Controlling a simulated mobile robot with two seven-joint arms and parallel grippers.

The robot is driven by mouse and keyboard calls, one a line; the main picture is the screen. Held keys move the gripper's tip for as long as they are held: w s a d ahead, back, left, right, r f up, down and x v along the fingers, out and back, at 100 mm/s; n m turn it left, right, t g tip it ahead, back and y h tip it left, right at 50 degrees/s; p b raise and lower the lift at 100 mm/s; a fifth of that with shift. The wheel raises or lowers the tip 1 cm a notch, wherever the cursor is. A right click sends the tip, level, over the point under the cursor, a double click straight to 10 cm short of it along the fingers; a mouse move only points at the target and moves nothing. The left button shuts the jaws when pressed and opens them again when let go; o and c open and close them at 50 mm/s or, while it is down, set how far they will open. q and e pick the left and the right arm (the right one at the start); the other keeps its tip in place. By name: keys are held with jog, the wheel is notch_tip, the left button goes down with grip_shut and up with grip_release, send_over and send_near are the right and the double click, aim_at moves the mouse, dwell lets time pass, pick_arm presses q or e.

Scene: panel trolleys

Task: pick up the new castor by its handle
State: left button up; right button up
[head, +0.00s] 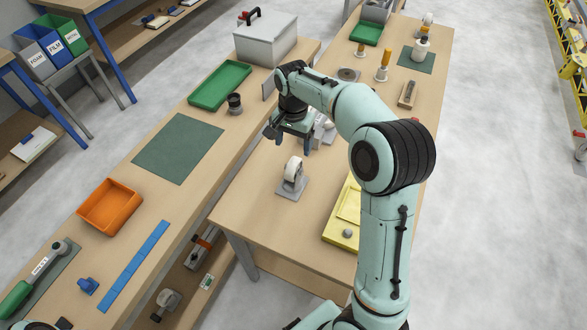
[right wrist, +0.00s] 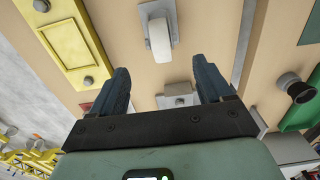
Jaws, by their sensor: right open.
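A castor (head: 293,170) with a pale wheel stands on a grey plate on the middle bench, nearer me than my right gripper. It also shows at the top of the right wrist view (right wrist: 159,38). A second grey and white item (head: 325,130) sits behind the gripper, partly hidden; a grey block (right wrist: 178,97) shows between the fingers in the right wrist view. I cannot tell which is the new castor, and no handle is clear. My right gripper (head: 291,138) is open, above the bench, with nothing held between its fingers (right wrist: 162,74).
A yellow tray (head: 341,224) lies right of the castor. On the left bench are a green tray (head: 219,86), a dark cup (head: 235,103), a green mat (head: 179,148) and an orange bin (head: 109,207). A grey box (head: 265,40) stands at the back.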

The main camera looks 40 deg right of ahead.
aim_at(293, 163)
jog(key=f, duration=0.7)
jog(key=shift+s+f+b, duration=0.1)
jog(key=shift+s+b, duration=0.1)
jog(key=shift+b, duration=0.15)
jog(key=shift+w+f, duration=0.15)
jog(key=shift+f, duration=1.35)
jog(key=shift+w+f, duration=0.1)
jog(key=shift+f, duration=1.35)
jog(key=shift+r, duration=0.1)
grip_shut()
